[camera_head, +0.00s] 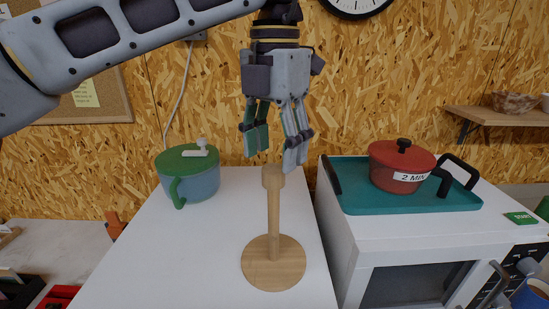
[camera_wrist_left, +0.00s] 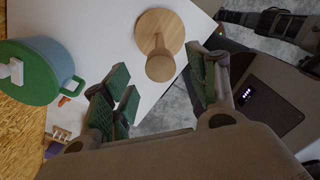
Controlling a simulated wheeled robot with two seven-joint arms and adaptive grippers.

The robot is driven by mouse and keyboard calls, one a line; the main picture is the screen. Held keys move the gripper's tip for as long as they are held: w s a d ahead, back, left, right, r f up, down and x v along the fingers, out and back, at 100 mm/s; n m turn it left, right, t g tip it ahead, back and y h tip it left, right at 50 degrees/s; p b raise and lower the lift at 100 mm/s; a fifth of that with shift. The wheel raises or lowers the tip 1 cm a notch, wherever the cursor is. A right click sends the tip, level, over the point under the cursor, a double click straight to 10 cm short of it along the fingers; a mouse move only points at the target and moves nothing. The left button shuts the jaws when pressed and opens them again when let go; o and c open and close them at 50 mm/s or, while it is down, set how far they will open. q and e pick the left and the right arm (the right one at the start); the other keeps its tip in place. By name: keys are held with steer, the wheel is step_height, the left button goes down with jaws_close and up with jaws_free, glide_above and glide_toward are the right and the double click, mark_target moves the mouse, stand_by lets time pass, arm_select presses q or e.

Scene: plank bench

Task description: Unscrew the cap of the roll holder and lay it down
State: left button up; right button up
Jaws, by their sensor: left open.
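The wooden roll holder stands upright on a white surface, with a round base (camera_head: 272,262) and a slim post. Its wider wooden cap (camera_head: 272,177) sits on top of the post. My left gripper (camera_head: 270,157) points down just above the cap, open and empty. In the left wrist view, the cap (camera_wrist_left: 160,66) shows beyond the gap between the open fingers (camera_wrist_left: 161,78), with the base (camera_wrist_left: 165,22) behind it. I cannot tell whether a fingertip touches the cap. My right gripper is not in view.
A blue-grey pot with a green lid (camera_head: 188,178) stands back left. At right, a white oven (camera_head: 345,250) carries a teal tray (camera_head: 350,199) with a red pot (camera_head: 400,165). The white surface (camera_head: 190,255) left of the holder is clear. Its right edge runs near the base.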

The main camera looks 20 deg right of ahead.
mark_target(275, 167)
arm_select(q)
step_height(275, 167, up, 9)
stand_by(0.6)
steer(key=shift+f, duration=0.15)
